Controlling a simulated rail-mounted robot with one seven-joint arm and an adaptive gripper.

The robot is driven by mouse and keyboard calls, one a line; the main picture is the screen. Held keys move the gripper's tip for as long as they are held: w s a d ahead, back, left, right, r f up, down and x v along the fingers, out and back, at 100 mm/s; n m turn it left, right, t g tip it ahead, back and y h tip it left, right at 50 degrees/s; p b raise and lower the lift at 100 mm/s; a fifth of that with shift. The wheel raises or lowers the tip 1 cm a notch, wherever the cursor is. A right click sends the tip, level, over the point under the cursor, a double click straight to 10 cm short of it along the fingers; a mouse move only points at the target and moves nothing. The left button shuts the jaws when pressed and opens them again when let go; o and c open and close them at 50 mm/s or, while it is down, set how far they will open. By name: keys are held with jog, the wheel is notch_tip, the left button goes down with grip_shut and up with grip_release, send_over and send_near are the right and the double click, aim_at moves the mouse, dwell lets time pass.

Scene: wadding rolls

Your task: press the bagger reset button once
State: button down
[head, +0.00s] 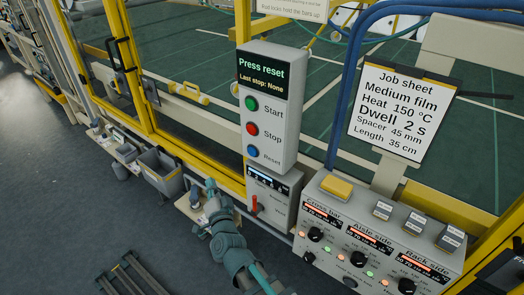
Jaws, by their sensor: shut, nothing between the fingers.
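The bagger control box (272,105) stands upright on a post, its screen (262,72) reading "Press reset" and "Last stop: None". Below are a green Start button (251,103), a red Stop button (252,129) and the blue Reset button (253,151), lowest of the three. My gripper (210,186) is at the end of my arm, below and left of the Reset button and apart from it. It is shut and empty; its fingertips are small and hard to make out.
A lower box with a red lever (254,205) sits under the control box. A heater panel (372,240) with knobs and a yellow block (336,187) is at right, beneath a job sheet (402,112). Yellow fence posts (134,65) and a grey bin (160,172) stand at left.

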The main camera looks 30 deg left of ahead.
aim_at(252, 151)
jog(key=w+d+r+m+t+h, duration=0.1)
jog(key=w+d+r+m+t, duration=0.2)
jog(key=d+m+t, duration=0.1)
jog(key=shift+w+r+h, duration=0.2)
jog(key=shift+r+h, duration=0.1)
jog(key=shift+w, duration=0.1)
jog(key=w+d+b, duration=0.1)
jog(key=w+b, duration=0.2)
jog(key=w, duration=0.5)
jog(key=shift+w, duration=0.25)
jog(key=shift+w+d+f+b, duration=0.1)
jog(key=shift+w+b, duration=0.1)
jog(key=shift+b, duration=0.15)
dwell(1.1)
jog(key=shift+w, duration=0.2)
